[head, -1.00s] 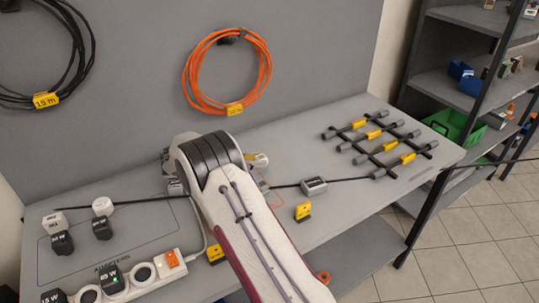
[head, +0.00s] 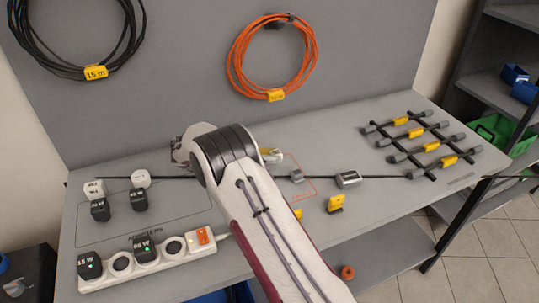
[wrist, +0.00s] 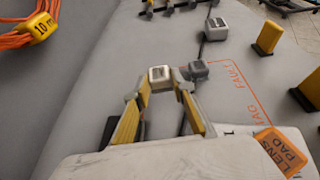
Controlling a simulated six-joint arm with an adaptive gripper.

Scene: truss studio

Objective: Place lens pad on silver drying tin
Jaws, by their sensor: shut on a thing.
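An orange label reading LENS PAD (wrist: 282,152) shows at the lower right of the wrist view, on or against a broad white surface close to the camera. I cannot tell what that surface belongs to. My gripper (wrist: 161,87) has yellow-lined fingers, closed on a small silver-white block (wrist: 160,76) at the tips, above the bench. In the head view my gripper (head: 272,155) is small and partly hidden by my arm. No thing is readable as a drying tin. A silver box with a dark top (head: 348,180) sits on the bench, right of my gripper.
A grey block (head: 297,176) lies on the black cable by the orange FAULT TAG outline. Yellow upright tags (head: 336,203) stand nearby. A black rack (head: 420,145) is at right, a power strip (head: 155,262) at front left. Bare bench lies behind the cable.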

